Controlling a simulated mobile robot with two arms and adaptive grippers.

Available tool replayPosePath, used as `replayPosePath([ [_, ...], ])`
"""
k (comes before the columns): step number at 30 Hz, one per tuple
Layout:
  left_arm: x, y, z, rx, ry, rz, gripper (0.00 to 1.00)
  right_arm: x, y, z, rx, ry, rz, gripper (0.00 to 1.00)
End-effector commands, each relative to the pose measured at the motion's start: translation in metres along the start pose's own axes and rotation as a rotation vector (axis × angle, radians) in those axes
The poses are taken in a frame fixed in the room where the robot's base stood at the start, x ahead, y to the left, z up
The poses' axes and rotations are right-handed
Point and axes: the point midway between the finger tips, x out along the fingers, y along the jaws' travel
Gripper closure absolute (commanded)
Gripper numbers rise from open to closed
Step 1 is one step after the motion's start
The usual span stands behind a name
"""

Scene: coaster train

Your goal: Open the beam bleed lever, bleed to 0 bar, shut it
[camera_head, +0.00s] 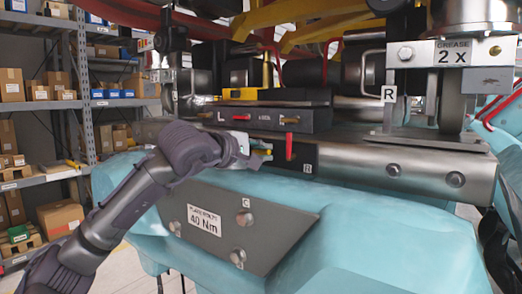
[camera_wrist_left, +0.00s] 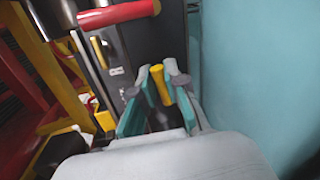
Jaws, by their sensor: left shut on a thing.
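My left gripper (camera_head: 260,148) comes in from the left at the front of the dark valve block (camera_head: 264,119) on the steel beam. Its fingers are shut around a yellow lever, which shows in the left wrist view (camera_wrist_left: 161,87) between the fingertips (camera_wrist_left: 157,76). A red lever (camera_head: 289,147) hangs upright just right of the gripper; in the left wrist view a red handle (camera_wrist_left: 118,15) lies beyond the fingers. I cannot tell which lever bears the bleed label. No pressure reading is legible. My right gripper is not in view.
A small red handle (camera_head: 241,117) and an orange one (camera_head: 291,120) stick out of the block above the gripper. A teal cover (camera_head: 350,215) with a grey 40 Nm plate (camera_head: 278,221) lies below. Shelves with boxes (camera_head: 60,217) stand at left.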

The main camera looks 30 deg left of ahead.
Motion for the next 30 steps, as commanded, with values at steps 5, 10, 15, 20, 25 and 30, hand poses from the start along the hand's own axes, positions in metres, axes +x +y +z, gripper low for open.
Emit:
replayPosePath([
  [5,0.0008,-0.0038,0.0007,0.081,0.015,-0.002,1.0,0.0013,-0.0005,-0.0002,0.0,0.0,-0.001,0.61],
  [10,0.0011,-0.0051,0.0003,0.124,0.025,-0.002,1.0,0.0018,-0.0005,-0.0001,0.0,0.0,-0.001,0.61],
  [15,0.0013,-0.0057,0.0002,0.142,0.028,-0.002,1.0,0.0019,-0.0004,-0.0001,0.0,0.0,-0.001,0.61],
  [20,0.0013,-0.0059,0.0001,0.145,0.029,-0.003,1.0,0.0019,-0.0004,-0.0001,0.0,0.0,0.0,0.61],
  [25,0.0014,-0.0061,0.0001,0.144,0.029,-0.003,1.0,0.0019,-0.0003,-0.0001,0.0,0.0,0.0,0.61],
  [30,0.0013,-0.0059,0.0,0.143,0.028,-0.003,0.64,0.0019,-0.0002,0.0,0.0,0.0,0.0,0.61],
])
